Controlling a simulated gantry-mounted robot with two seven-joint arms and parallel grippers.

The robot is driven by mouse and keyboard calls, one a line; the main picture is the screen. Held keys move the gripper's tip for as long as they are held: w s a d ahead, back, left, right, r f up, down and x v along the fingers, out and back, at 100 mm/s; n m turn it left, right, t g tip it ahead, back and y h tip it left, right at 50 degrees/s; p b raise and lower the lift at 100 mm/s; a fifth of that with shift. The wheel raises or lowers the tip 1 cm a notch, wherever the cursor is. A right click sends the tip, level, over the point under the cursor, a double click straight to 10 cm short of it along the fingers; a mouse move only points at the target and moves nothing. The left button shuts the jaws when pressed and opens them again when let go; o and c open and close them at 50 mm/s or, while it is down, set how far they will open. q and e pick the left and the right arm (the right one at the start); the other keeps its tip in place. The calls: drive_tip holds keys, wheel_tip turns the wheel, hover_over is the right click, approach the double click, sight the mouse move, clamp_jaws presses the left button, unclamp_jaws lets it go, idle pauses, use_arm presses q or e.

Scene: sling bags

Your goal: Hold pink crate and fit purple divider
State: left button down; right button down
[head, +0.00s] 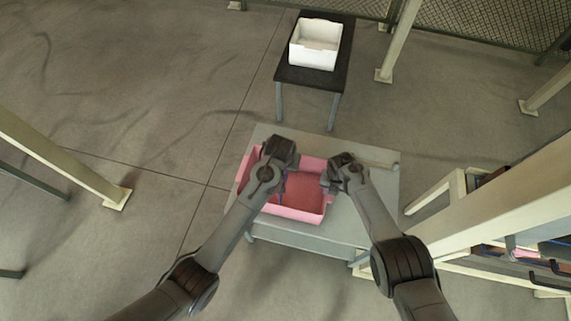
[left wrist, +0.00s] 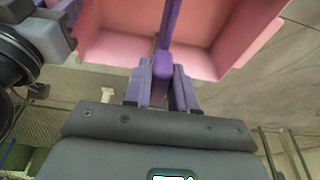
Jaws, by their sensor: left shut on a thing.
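The pink crate (head: 298,213) sits on the grey table, and its inside shows in the left wrist view (left wrist: 120,45). The purple divider (left wrist: 163,66) stands between the fingers of my left gripper (left wrist: 163,85) and reaches up across the crate's opening. My left gripper (head: 283,172) is shut on the divider over the left half of the crate. In the head view the arm hides most of the divider. My right gripper (head: 330,182) is at the crate's right end; the left wrist view shows its fingers (left wrist: 65,14) close to the crate wall. Whether they grip it is unclear.
The grey table (head: 380,205) has bare room to the right of the crate. A black table (head: 313,79) behind carries a white crate (head: 315,46). A shelf rack (head: 490,215) with stored items stands at the right. Pale posts (head: 60,165) stand around.

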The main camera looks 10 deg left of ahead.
use_arm(q)
drive_tip(key=shift+f, duration=5.55)
drive_tip(key=c, duration=0.8)
unclamp_jaws()
drive_tip(key=shift+c, duration=0.2)
drive_tip(key=v, duration=1.2)
use_arm(e)
drive_tip(key=c, duration=0.8)
unclamp_jaws()
drive_tip(key=shift+o, duration=0.2)
drive_tip(key=shift+w+r, duration=0.1)
drive_tip(key=shift+r, duration=0.05)
